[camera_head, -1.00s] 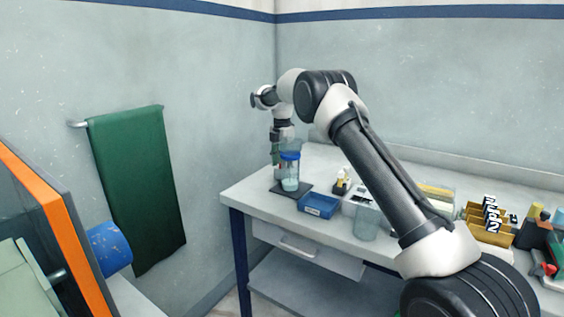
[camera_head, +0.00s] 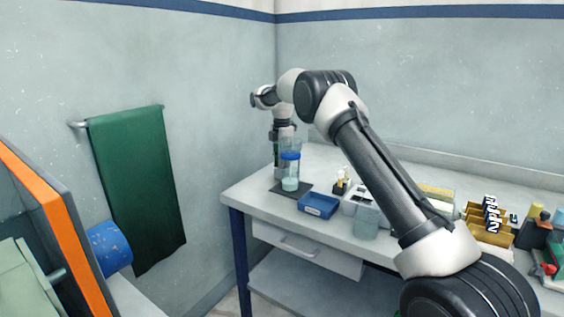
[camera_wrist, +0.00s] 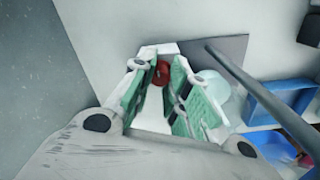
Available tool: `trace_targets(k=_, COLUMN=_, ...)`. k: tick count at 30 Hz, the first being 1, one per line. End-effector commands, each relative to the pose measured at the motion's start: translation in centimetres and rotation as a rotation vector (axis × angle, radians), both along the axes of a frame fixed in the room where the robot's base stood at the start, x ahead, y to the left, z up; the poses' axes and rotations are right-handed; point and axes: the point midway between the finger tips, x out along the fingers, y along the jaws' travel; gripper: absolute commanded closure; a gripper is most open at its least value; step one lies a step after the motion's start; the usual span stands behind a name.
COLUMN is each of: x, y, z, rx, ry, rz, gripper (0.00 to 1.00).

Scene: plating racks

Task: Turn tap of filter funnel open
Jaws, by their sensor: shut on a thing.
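The filter funnel (camera_head: 290,146) is a clear cylinder above a blue collar, standing over a pale receiving vessel (camera_head: 290,182) at the bench's left end. My gripper (camera_wrist: 162,75) points down and has its green-padded fingers closed around a small red piece, which looks like the funnel's tap (camera_wrist: 162,70). In the head view my gripper is just left of and partly behind the funnel, so its fingertips and the tap are hidden there. The tap's angle is hard to read. In the wrist view the pale round vessel (camera_wrist: 212,84) shows right of the fingers.
A dark mat (camera_head: 277,187) lies under the vessel. A thin dark rod (camera_wrist: 255,90) crosses close to my gripper's right side. A blue tray (camera_head: 318,206) and clear beaker (camera_head: 364,224) stand to the right. The wall is close behind.

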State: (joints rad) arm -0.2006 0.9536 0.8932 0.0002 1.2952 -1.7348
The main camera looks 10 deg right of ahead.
Motion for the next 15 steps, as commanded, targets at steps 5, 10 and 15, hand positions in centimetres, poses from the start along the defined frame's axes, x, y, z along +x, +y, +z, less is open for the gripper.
trace_targets(k=5, x=0.03, y=-0.02, z=0.05, rx=-0.001, ry=-0.001, rz=-0.143, gripper=1.0)
trace_targets(k=10, x=0.03, y=-0.02, z=0.05, rx=-0.001, ry=-0.001, rz=-0.289, gripper=1.0)
trace_targets(k=15, x=0.03, y=-0.02, z=0.05, rx=-0.001, ry=-0.001, rz=-0.421, gripper=1.0)
